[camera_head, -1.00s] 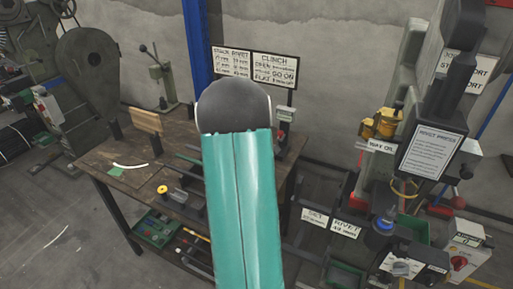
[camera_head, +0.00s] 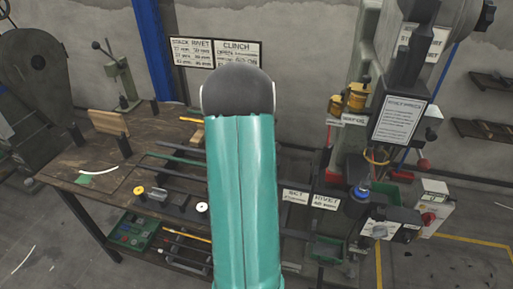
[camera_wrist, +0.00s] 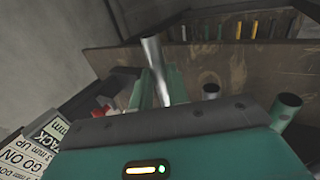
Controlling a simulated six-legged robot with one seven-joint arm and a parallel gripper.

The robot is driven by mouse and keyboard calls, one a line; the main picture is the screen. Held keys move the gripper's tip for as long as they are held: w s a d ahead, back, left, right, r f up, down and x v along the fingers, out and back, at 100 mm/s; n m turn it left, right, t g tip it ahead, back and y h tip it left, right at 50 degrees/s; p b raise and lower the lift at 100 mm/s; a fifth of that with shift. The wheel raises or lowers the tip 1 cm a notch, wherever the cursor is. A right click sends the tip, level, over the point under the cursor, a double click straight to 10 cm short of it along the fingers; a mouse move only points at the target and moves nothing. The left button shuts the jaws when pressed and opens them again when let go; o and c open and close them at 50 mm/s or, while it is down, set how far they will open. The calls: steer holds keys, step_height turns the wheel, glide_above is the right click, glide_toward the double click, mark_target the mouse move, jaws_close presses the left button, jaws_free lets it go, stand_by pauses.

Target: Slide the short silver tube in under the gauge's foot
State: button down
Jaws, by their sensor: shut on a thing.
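In the wrist view a short silver tube (camera_wrist: 154,68) stands out beyond the dark edge of my gripper (camera_wrist: 160,104), tilted with its upper end to the left. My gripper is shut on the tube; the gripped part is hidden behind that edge. In the head view my teal arm hides the gripper and tube. I cannot make out the gauge or its foot for certain. A red and white part (camera_wrist: 103,106) shows left of the tube in the wrist view, but I cannot tell what it belongs to.
The brown workbench (camera_head: 75,180) holds rods, a wooden block (camera_head: 108,123) and small parts. A clinch sign (camera_head: 238,50) hangs behind it. A rivet press (camera_head: 400,110) and a control box (camera_head: 432,205) stand right. Open floor lies at front left.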

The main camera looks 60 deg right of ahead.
steer(key=shift+w+f, duration=0.1)
steer(key=shift+w, duration=0.05)
steer(key=shift+w+d+f, duration=0.25)
steer(key=shift+w+d, duration=0.05)
steer(key=shift+d, duration=1.7)
steer(key=shift+w+d+f, duration=0.2)
steer(key=shift+w+d, duration=0.1)
steer(key=shift+d, duration=1.65)
steer(key=shift+w+d+f, duration=0.25)
steer(key=shift+w+d, duration=0.05)
steer(key=shift+d, duration=1.7)
steer(key=shift+f, duration=0.25)
steer(key=c, duration=1.3)
jaws_free()
steer(key=v, duration=1.3)
steer(key=shift+a+r, duration=0.2)
steer(key=shift+r, duration=0.15)
